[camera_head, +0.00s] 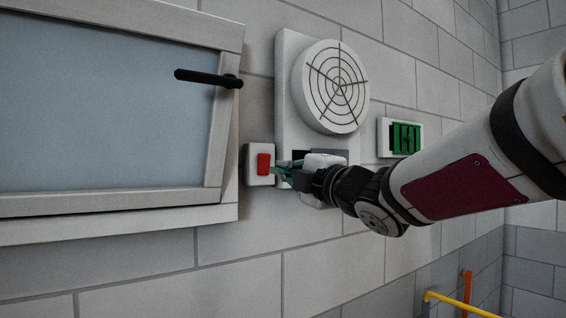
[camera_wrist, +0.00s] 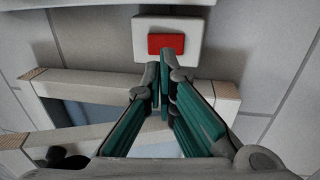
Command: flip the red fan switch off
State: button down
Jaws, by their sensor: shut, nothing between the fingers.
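The red fan switch (camera_head: 264,164) is a red rocker on a white box (camera_head: 252,178) fixed to the wall, between the window frame and the fan. It also shows at the top of the wrist view as a red rocker (camera_wrist: 166,43) on its white plate (camera_wrist: 198,36). My gripper (camera_head: 276,171) is shut and empty, with its teal fingers pointing at the switch from the right. In the wrist view its fingertips (camera_wrist: 166,72) come together just below the red rocker. I cannot tell whether they touch it.
A round white fan (camera_head: 333,87) sits on a panel above my gripper. A green switch block (camera_head: 405,138) is on its right. A framed window (camera_head: 229,130) with a black handle (camera_head: 207,78) lies left. Yellow (camera_head: 455,302) and orange (camera_head: 467,290) pipes are at lower right.

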aim_at(264, 160)
jog(key=p+x, duration=0.1)
jog(key=x, duration=0.5)
jog(key=shift+w+a, duration=0.1)
jog(key=shift+w+a+r+b, duration=0.15)
jog(key=shift+w+a+b, duration=0.15)
jog(key=shift+b, duration=0.45)
jog(key=shift+d, duration=0.2)
jog(key=shift+s, duration=0.1)
